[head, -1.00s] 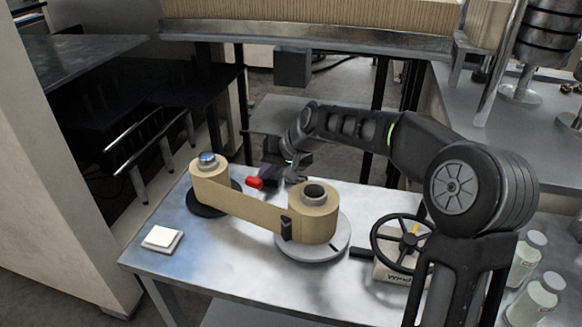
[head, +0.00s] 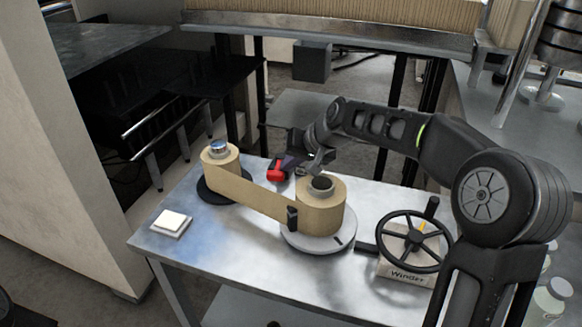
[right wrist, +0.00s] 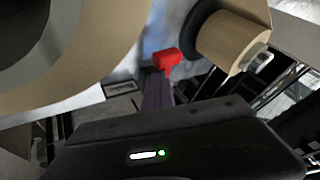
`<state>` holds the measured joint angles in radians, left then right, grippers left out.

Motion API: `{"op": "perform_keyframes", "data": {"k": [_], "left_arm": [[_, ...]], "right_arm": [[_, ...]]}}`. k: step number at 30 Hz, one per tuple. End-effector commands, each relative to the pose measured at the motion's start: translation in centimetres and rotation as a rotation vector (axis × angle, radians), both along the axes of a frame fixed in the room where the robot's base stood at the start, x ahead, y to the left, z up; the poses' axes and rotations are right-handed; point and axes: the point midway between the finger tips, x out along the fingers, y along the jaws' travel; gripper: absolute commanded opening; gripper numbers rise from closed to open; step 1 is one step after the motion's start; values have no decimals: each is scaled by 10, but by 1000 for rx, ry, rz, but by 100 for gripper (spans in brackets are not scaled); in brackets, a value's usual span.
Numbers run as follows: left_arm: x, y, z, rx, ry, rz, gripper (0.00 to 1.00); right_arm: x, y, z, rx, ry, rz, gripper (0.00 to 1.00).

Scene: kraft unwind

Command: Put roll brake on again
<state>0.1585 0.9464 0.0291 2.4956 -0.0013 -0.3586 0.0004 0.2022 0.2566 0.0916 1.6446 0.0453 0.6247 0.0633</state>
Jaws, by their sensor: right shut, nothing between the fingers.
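A red block-like handle (head: 276,172), which I take for the roll brake's, is at the table's back between two kraft rolls. It also shows in the right wrist view (right wrist: 167,62). The large roll (head: 321,208) sits on a pale disc; the small roll (head: 221,168) sits on a dark disc. A paper web joins them. My right gripper (head: 284,164) is shut and empty behind the large roll, its fingertips close to the red handle. In the right wrist view its narrow dark fingers (right wrist: 157,90) point at it; I cannot tell whether they touch. My left gripper is out of view.
A small black block (head: 292,217) stands against the web by the large roll. A black handwheel (head: 415,241) on a labelled box is at the table's right, near my right arm. A white square pad (head: 171,223) lies at the left. The table's front middle is clear.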

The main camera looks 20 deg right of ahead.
Motion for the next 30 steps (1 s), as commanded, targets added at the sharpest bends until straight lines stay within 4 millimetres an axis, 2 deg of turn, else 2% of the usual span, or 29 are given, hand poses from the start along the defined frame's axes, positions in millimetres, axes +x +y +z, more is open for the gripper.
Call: {"op": "perform_keyframes", "data": {"k": [1, 12, 18, 30], "left_arm": [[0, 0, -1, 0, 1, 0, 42], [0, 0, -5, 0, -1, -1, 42], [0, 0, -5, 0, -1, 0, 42], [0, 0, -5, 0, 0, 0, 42]], "right_arm": [[-17, 12, 1, 8, 39, 28, 0], [-59, 9, 59, 3, 35, 17, 0], [-68, 9, 71, 1, 36, 16, 0], [-68, 8, 72, 1, 35, 13, 0]]}}
